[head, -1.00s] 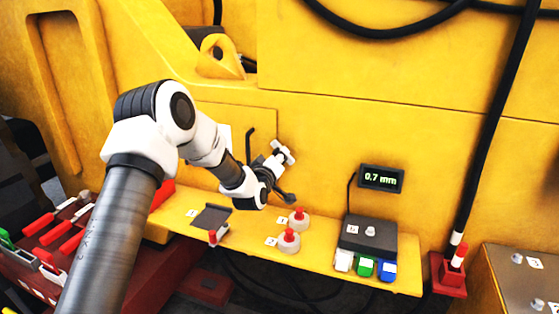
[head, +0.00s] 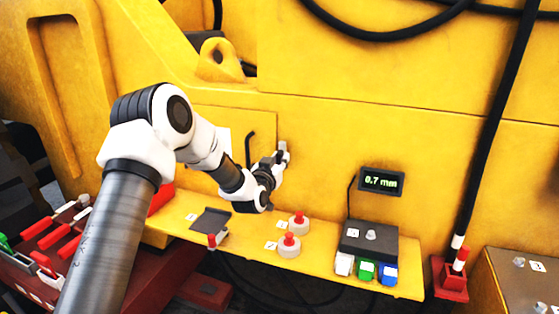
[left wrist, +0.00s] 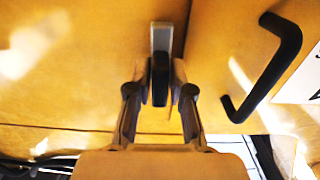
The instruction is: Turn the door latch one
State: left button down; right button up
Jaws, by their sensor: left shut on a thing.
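The door latch shows in the head view as a small grey upright piece (head: 283,146) by the right edge of the yellow door (head: 215,122). In the left wrist view the latch is a grey plate (left wrist: 161,36) with a dark lever (left wrist: 160,82) in front of it, lined up with the plate. My left gripper (head: 279,161) is at the latch; in the left wrist view its two fingers (left wrist: 160,92) are shut on the lever from both sides. The door's black handle (head: 250,150) is left of the latch. My right gripper is not in view.
A yellow shelf (head: 320,268) below carries two red-topped round pieces (head: 299,224) (head: 289,246), a dark box (head: 369,240) and coloured blocks. A display (head: 381,180) reads 0.7 mm. A black hose (head: 492,135) runs down at the right. Red trays stand lower left.

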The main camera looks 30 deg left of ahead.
pick_arm(q)
jog(key=shift+f+m, duration=0.15)
jog(key=shift+m, duration=0.15)
jog(key=c, duration=1.1)
grip_release()
jog(key=shift+c, duration=0.2)
jog(key=v, duration=1.2)
